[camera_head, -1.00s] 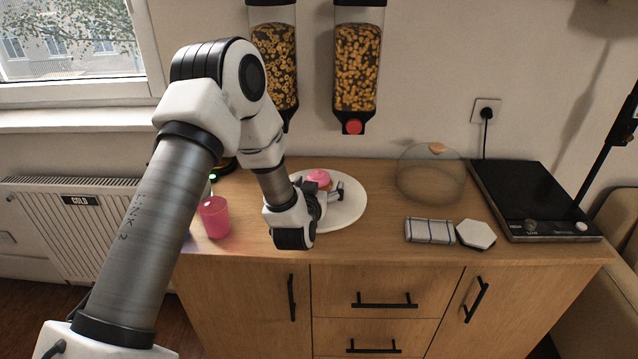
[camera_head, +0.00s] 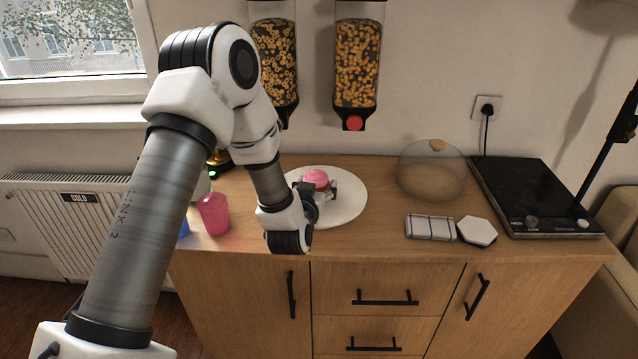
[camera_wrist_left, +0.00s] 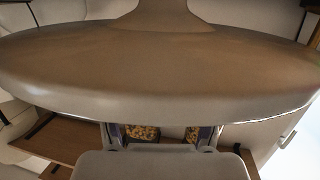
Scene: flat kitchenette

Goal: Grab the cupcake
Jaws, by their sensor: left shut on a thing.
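The cupcake (camera_head: 316,178) has a pink top and sits at the white round plate (camera_head: 345,208) on the wooden counter. My left gripper (camera_head: 322,190) reaches in from the left, low over the plate, and is shut on the cupcake, with fingers around its lower part. The fingers and wrist hide part of the cupcake's base, so I cannot tell whether it touches the plate. The left wrist view does not clearly show the cupcake. My right gripper is not in view.
A pink cup (camera_head: 214,214) stands left of my wrist. Two cereal dispensers (camera_head: 272,60) (camera_head: 356,62) hang above the counter.

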